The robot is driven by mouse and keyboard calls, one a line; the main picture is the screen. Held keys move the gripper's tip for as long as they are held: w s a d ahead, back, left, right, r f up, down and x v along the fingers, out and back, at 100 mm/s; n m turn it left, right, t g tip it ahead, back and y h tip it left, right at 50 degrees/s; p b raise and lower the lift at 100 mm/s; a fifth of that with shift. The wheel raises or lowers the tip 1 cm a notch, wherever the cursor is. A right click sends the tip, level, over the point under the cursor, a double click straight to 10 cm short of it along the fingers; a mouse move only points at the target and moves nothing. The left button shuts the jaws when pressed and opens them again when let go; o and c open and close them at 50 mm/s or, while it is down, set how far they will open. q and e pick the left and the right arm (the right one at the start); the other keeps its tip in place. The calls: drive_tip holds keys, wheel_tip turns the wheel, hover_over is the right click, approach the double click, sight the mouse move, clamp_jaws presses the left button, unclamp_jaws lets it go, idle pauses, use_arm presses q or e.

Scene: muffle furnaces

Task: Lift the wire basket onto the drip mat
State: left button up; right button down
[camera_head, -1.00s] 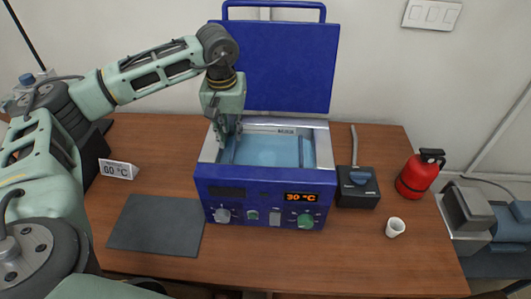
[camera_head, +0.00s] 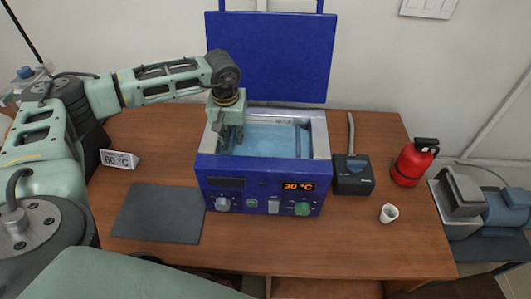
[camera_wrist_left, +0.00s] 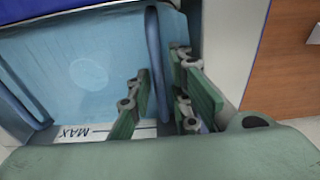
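The wire basket sits in the water of the blue bath (camera_head: 262,167). Of it I make out mainly two upright blue-grey end bars, the right one (camera_head: 299,140) clear in the head view. My left gripper (camera_head: 229,143) reaches down into the left end of the bath. In the left wrist view, its green fingers (camera_wrist_left: 168,100) are apart, on either side of the near basket bar (camera_wrist_left: 153,55), with gaps showing. The far bar (camera_wrist_left: 22,105) is at the left there. The dark grey drip mat (camera_head: 158,213) lies bare on the table, left of the bath.
The bath's blue lid (camera_head: 270,55) stands open behind. A 60 °C sign (camera_head: 119,159) stands behind the mat. Right of the bath are a black box (camera_head: 353,177), a white cup (camera_head: 389,213) and a red extinguisher (camera_head: 414,162). Table front is clear.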

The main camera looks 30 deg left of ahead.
use_arm(q)
clamp_jaws()
idle(0.3)
drive_tip(key=shift+r, duration=0.15)
